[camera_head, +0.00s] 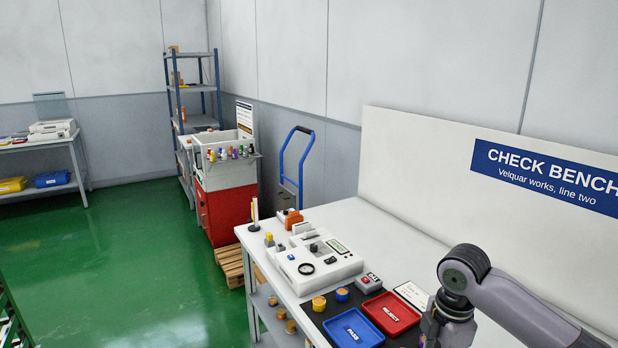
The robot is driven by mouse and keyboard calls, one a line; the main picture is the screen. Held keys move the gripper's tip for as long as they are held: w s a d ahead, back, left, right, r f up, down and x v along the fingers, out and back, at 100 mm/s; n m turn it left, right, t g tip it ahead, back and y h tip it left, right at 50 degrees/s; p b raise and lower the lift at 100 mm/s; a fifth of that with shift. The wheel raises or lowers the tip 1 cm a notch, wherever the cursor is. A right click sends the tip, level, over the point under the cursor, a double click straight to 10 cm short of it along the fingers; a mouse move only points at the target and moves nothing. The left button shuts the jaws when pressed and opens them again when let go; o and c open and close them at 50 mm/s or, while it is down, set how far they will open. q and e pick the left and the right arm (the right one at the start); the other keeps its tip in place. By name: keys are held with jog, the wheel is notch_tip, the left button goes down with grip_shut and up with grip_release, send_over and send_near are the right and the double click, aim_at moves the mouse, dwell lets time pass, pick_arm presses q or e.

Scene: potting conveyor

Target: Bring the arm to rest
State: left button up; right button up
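My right arm (515,298) comes in from the lower right. Its wrist (447,325) hangs over the right part of the white check bench (385,237), beside the red reject tray (391,313). The gripper at its end is cut off by the bottom edge of the picture, so its fingers do not show. My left arm and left gripper are not in view.
The bench holds a white test device (315,262), a blue pass tray (352,329), a grey box with a red button (368,282), and small orange and blue parts on a dark mat. A red cabinet (222,212) and pallet (232,268) stand beyond. Green floor (120,260) is clear at left.

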jog(key=s+a+f+m+t+y, duration=0.1)
jog(key=s+a+f+m, duration=0.4)
jog(key=s+f, duration=0.25)
jog(key=s+a+f+m+t+y, duration=0.2)
jog(key=s+a+f+m, duration=0.4)
jog(key=s, duration=0.3)
jog(key=s+d+f+m+h, duration=0.2)
jog(key=s+d+m+h, duration=0.1)
jog(key=s+d+m, duration=0.4)
jog(key=s+d+f+g, duration=0.1)
jog(key=s+f, duration=0.1)
jog(key=f, duration=1.2)
jog(key=s+f, duration=0.2)
jog(key=f, duration=1.1)
jog(key=s+d+f+g, duration=0.1)
jog(key=s+d+f, duration=0.2)
jog(key=s+f, duration=1.2)
jog(key=shift+s+f+n, duration=0.15)
jog(key=shift+s+n, duration=0.25)
jog(key=shift+s, duration=0.1)
